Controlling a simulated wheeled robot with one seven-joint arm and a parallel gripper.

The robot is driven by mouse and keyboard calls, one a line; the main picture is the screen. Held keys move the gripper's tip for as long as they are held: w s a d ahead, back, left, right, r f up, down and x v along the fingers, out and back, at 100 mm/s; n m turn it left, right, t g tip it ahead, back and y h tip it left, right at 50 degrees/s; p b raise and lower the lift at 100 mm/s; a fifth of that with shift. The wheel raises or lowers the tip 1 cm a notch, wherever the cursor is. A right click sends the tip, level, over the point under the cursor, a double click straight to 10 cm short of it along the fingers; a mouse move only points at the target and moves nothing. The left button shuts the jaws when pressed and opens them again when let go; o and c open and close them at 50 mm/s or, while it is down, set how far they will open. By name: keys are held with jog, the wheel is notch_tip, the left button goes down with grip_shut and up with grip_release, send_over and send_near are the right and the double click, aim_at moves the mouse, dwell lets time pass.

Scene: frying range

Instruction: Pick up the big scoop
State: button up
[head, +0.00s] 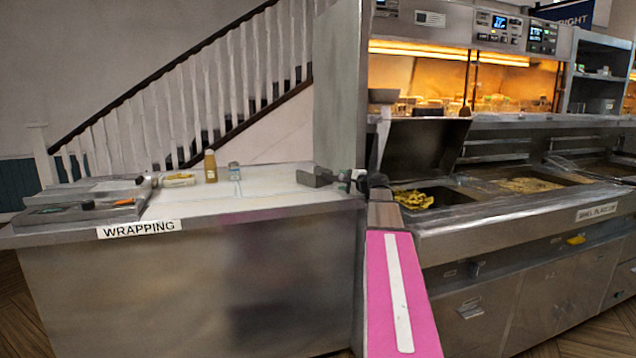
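My arm reaches forward from the bottom of the head view, and my gripper (350,179) is a small dark shape at the right end of the wrapping counter. It is too small to tell whether its fingers are open or shut. A dark grey, boxy piece (315,178) shows just left of it, over the white counter top. It may be a scoop, but I cannot tell for sure, nor whether it touches my gripper. No other big scoop can be made out clearly.
The wrapping counter (200,270) fills the left, with grey trays (85,200), a brown bottle (210,166) and a small shaker (234,171) on it. The frying range (500,235) stands right, with yellow food (414,199) in one bay and a raised dark lid (420,155).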

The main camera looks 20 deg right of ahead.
grip_shut()
jog(key=shift+r, duration=0.1)
